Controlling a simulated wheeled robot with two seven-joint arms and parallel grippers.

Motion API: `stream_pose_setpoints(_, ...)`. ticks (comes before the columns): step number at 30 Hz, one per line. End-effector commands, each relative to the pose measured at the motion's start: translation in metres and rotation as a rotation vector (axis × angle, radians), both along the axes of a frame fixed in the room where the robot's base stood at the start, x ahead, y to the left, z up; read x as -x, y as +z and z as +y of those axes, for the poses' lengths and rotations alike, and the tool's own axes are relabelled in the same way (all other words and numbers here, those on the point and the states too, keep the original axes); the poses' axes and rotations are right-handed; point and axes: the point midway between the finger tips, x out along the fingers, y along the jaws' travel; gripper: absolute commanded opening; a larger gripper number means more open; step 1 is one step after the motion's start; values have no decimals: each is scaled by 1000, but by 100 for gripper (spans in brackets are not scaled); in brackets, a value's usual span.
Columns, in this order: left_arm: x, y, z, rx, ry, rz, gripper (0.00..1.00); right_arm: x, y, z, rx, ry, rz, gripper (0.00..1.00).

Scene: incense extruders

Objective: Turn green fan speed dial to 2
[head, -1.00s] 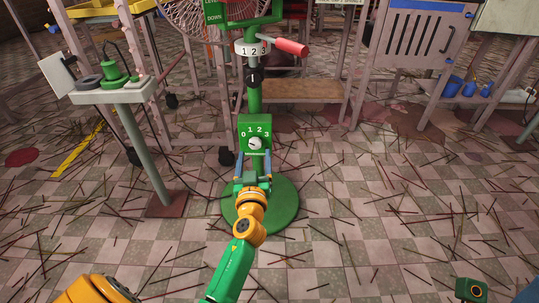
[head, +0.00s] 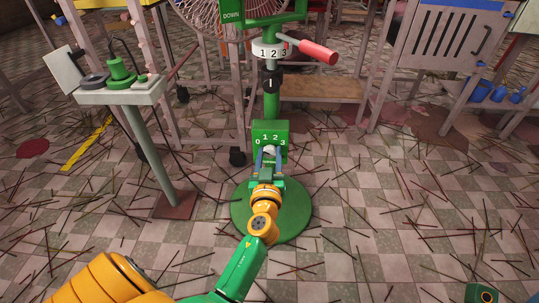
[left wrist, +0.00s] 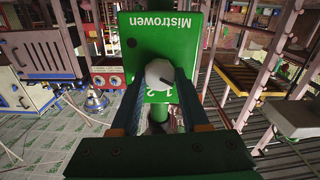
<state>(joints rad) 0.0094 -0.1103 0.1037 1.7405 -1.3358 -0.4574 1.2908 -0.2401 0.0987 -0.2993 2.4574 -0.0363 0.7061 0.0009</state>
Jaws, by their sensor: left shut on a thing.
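The green fan's control box (head: 271,133) carries the numbers 0 to 3 and stands on a green post above a round green base. Its white speed dial (head: 269,151) is partly hidden by my left gripper (head: 269,158) in the head view. In the left wrist view the dial (left wrist: 158,73) sits between the two fingertips of my left gripper (left wrist: 160,80), which is shut on it. There a dark pointer mark runs to the right and slightly down; I cannot tell which number it is at.
Above the box are a white numbered ring (head: 271,51) and a red-handled lever (head: 318,52). A small stand (head: 122,95) with green and grey parts is at the left. Thin sticks litter the tiled floor. A pink rack (head: 435,60) stands at the right.

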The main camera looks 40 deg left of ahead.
Motion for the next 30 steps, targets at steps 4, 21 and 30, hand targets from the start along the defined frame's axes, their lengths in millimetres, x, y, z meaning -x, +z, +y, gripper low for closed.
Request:
stream_pose_setpoints(4, 0, -1, 0, -16, 0, 11, 0, 0, -1, 0, 0, 0, 0, 59)
stream_pose_setpoints(21, -1, -1, -1, -371, 0, 230, 0, 2, -2, -1, -6, 3, -24, 59)
stream_pose_setpoints(30, -1, -2, -2, -614, -1, 380, 0, 2, 0, -1, -8, 2, -30, 59)
